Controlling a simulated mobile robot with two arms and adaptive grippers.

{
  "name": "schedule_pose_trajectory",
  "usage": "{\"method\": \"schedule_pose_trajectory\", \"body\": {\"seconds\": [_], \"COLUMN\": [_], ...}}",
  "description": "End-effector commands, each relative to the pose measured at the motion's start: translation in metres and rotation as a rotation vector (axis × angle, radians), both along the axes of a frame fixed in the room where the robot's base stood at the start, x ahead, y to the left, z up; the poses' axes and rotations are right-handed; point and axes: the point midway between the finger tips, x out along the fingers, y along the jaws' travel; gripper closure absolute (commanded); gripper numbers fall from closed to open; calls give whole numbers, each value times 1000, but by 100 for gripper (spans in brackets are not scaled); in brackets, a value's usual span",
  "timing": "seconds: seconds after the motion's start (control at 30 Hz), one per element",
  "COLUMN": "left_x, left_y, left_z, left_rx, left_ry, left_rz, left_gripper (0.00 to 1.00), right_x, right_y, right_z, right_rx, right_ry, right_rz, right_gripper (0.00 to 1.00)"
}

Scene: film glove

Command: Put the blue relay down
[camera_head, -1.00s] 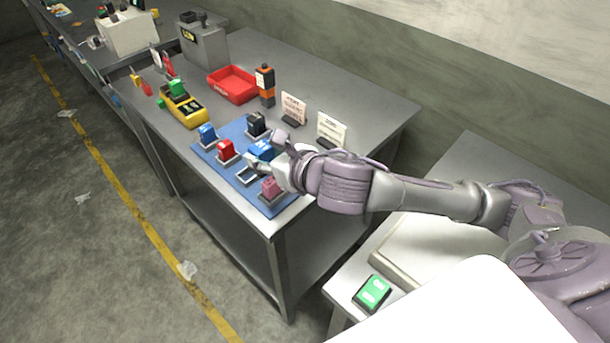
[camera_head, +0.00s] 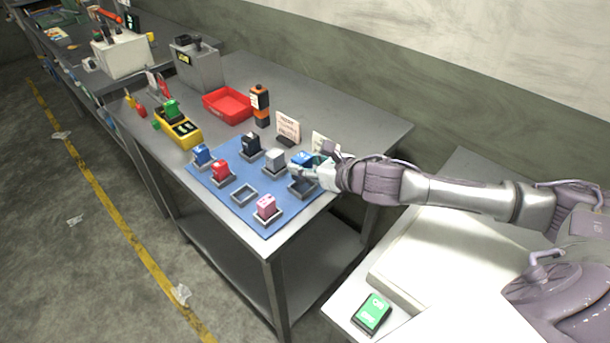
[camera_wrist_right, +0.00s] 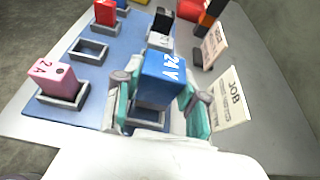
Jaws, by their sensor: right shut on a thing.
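My right gripper (camera_head: 310,167) is shut on a blue relay (camera_head: 301,157) at the right end of the blue mat (camera_head: 222,192). I cannot tell whether the relay touches the socket. A second blue relay (camera_head: 202,154) stands at the mat's left end. My left gripper is not in view.
Red (camera_head: 220,171), black (camera_head: 250,142), grey (camera_head: 275,158) and pink (camera_head: 266,206) relays stand in sockets. One socket (camera_head: 244,194) is empty. Two cards (camera_head: 288,127), a stack light (camera_head: 260,104), a red bin (camera_head: 228,105) and a yellow tray (camera_head: 179,131) stand behind.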

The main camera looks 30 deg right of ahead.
Motion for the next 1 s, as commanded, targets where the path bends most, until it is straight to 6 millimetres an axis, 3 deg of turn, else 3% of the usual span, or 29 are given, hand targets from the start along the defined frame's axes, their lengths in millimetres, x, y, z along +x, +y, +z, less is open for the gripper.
{"method": "schedule_pose_trajectory", "body": {"seconds": [0.1, 0.23, 0.63, 0.67, 0.7, 0.8, 1.0], "left_x": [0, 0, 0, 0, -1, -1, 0], "left_y": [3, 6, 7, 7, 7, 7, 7], "left_z": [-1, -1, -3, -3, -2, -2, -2], "left_rx": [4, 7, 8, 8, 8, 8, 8], "left_ry": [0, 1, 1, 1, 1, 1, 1], "left_rz": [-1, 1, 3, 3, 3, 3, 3], "left_gripper": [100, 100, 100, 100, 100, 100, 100], "right_x": [-1, -1, -1, -1, -1, -1, -1], "right_y": [1, 1, 1, 1, 1, 1, 1], "right_z": [-21, -35, -40, -41, -40, -40, -40], "right_rx": [3, 3, 1, 1, 1, 1, 1], "right_ry": [6, 3, 1, 2, 2, 2, 1], "right_rz": [0, 1, 1, 1, 1, 1, 1], "right_gripper": [96, 96, 96, 58, 51, 34, 34]}}
